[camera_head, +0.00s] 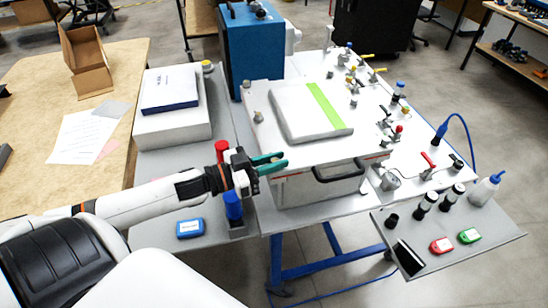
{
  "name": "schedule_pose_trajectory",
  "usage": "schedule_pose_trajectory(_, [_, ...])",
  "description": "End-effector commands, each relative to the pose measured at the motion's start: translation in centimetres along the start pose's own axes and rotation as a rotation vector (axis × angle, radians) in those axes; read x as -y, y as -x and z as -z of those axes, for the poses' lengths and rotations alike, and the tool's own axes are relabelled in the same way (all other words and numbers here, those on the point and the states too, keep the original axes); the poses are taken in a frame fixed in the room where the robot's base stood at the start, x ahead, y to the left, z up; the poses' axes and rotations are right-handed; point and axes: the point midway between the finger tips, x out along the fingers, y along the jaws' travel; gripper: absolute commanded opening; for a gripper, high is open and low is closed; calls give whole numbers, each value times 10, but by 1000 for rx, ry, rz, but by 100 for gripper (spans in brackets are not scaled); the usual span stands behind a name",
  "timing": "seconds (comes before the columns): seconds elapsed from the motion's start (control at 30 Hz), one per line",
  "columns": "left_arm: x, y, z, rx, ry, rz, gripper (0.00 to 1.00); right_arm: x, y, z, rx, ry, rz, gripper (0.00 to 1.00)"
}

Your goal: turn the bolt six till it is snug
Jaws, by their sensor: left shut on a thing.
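My left gripper (270,163) has green fingers and reaches from the left to the front left corner of the white analyser housing (320,187). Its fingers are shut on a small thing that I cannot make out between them. I cannot pick out bolt six or its number; at the fingertips it would be too small or hidden. The white lid (275,145) of the housing carries a grey panel (300,113) with a bright green strip. My right gripper is not in view.
A red-topped holder (221,150) and a blue cylinder (233,206) stand close to my left wrist. A blue box (190,228) lies on the grey bench. A black handle (338,173) juts from the housing's front. A side shelf (470,260) holds bottles and small coloured boxes.

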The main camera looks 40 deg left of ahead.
Motion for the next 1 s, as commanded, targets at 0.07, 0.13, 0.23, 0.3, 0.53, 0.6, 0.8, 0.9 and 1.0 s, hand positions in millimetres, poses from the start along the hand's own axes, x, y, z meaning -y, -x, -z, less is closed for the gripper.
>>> schedule_pose_trajectory(0.07, [-2, -1, -3, 2, -6, 41, 0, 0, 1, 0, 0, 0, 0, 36])
schedule_pose_trajectory(0.13, [-2, -1, -2, 1, -5, 70, 0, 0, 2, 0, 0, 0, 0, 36])
schedule_pose_trajectory(0.23, [-2, -1, -2, 3, -4, 102, 0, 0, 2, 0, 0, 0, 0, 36])
schedule_pose_trajectory(0.3, [-1, -1, -2, 4, -3, 117, 0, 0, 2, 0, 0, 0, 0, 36])
schedule_pose_trajectory(0.53, [-1, -1, -2, 5, -2, 139, 0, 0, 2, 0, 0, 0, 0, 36])
schedule_pose_trajectory(0.6, [-1, -1, -2, 5, -2, 139, 0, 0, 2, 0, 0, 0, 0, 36])
schedule_pose_trajectory(0.8, [-1, -1, -2, 5, -2, 139, 0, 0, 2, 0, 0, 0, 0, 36])
schedule_pose_trajectory(0.9, [-1, -1, -2, 5, -2, 139, 28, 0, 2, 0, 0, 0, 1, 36])
schedule_pose_trajectory(1.0, [0, -1, -2, 4, -2, 139, 40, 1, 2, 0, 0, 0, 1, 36])
